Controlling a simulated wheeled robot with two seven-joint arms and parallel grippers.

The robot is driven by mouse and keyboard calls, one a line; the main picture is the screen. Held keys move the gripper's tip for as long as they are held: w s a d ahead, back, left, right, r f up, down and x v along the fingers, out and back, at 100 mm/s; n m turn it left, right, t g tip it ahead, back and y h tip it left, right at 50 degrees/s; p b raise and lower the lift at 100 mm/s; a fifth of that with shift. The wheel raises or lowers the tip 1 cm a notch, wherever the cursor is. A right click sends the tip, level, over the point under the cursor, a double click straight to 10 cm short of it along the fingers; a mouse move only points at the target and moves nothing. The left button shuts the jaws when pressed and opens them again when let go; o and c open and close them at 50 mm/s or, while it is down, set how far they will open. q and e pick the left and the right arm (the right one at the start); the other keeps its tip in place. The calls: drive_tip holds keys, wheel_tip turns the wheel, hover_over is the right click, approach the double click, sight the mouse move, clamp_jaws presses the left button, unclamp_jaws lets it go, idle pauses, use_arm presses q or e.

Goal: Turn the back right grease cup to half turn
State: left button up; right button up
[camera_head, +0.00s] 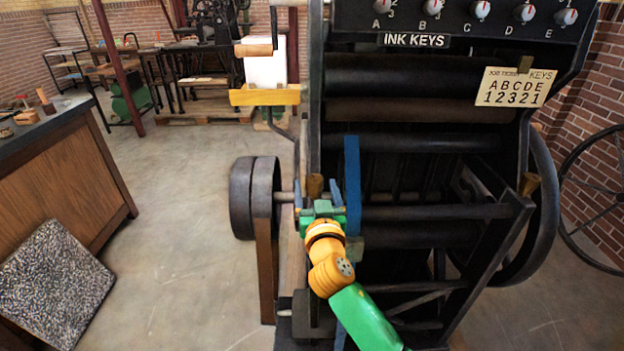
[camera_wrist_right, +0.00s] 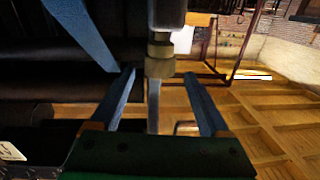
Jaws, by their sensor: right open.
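A brass-coloured grease cup (camera_head: 315,185) stands on the left side of the dark press, right at my right gripper (camera_head: 313,193). The gripper is open, with one finger on each side of the cup in the head view. In the right wrist view, a brass cup (camera_wrist_right: 160,60) on a grey stem shows between the fingertips of my right gripper (camera_wrist_right: 160,76), with a gap on both sides. A second brass cup (camera_head: 530,183) sits on the right side of the press, away from the gripper. I cannot tell which way either cup is turned. My left gripper is not in view.
A blue upright bar (camera_head: 352,180) stands close to the right of the gripper. The ink key panel (camera_head: 455,20) and a job ticket (camera_head: 515,87) are above. A dark wheel (camera_head: 254,198) is at left.

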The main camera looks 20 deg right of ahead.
sight(315, 185)
drive_tip(key=shift+w+d, duration=0.2)
drive_tip(key=shift+w, duration=0.7)
drive_tip(key=shift+w+d, duration=0.2)
drive_tip(key=shift+w, duration=0.65)
drive_tip(key=shift+f, duration=0.1)
clamp_jaws()
drive_tip(key=b, duration=0.1)
drive_tip(key=m+h+b, duration=0.1)
drive_tip(key=b, duration=0.1)
drive_tip(key=shift+a+f+h, duration=0.1)
drive_tip(key=shift+f+h, duration=0.2)
drive_tip(key=shift+f, duration=0.05)
drive_tip(key=shift+r+h+b, duration=0.1)
drive_tip(key=shift+h+b, duration=0.2)
drive_tip(key=shift+b, duration=0.15)
drive_tip(key=shift+r+m+g, duration=0.15)
drive_tip(key=shift+m+g, duration=0.15)
drive_tip(key=shift+r, duration=0.1)
